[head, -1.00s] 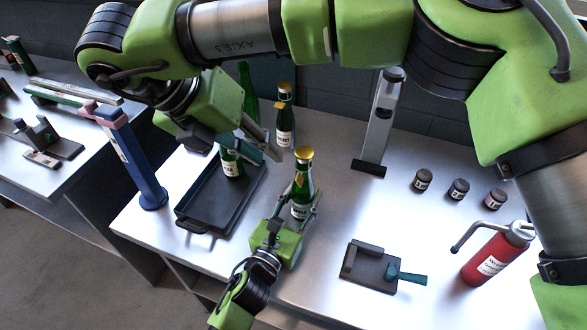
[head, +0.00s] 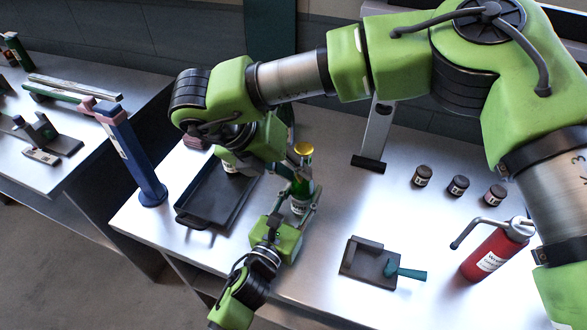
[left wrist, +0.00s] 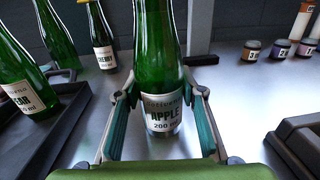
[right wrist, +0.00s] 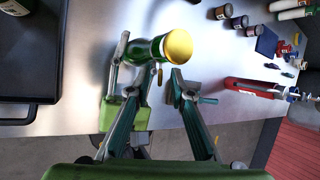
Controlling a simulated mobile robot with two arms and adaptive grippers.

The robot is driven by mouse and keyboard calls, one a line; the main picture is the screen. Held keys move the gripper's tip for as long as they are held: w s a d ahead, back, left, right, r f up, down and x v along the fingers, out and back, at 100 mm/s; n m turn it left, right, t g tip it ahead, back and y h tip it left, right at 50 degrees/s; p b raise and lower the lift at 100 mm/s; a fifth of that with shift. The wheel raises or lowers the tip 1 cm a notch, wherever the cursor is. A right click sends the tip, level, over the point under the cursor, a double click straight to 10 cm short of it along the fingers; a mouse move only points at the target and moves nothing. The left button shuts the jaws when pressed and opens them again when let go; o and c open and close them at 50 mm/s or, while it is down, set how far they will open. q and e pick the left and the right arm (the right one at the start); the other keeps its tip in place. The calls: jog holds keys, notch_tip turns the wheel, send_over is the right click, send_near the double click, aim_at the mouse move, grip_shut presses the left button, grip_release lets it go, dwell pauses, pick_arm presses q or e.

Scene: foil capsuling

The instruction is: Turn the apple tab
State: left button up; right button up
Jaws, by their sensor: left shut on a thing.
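The green apple bottle (head: 301,187) stands upright on the bench, its gold foil top (head: 303,149) uncovered. Its APPLE label (left wrist: 165,115) faces the left wrist camera. My left gripper (head: 297,208) is shut around the bottle's lower body. My right gripper (right wrist: 159,84) is open, its fingertips beside the bottle neck just below the foil top (right wrist: 179,45). A small gold tab (right wrist: 160,76) hangs under the foil's edge, between the open fingertips and apparently not gripped. In the head view my right arm partly hides the right fingers.
A dark tray (head: 207,207) is left of the apple bottle; a pear bottle (left wrist: 32,80) is there. A cherry bottle (left wrist: 98,40) stands behind. A dark fixture with a teal handle (head: 370,266), small jars (head: 458,187) and a red canister (head: 490,255) stand right.

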grip_shut()
jog(key=shift+a+f+n+h, duration=0.1)
jog(key=shift+a+n+h, duration=0.05)
jog(key=shift+h, duration=0.55)
jog(key=shift+a+f+n+h, duration=0.1)
jog(key=shift+n+h, duration=0.05)
jog(key=shift+h, duration=0.55)
grip_release()
notch_tip(320, 180, up, 10)
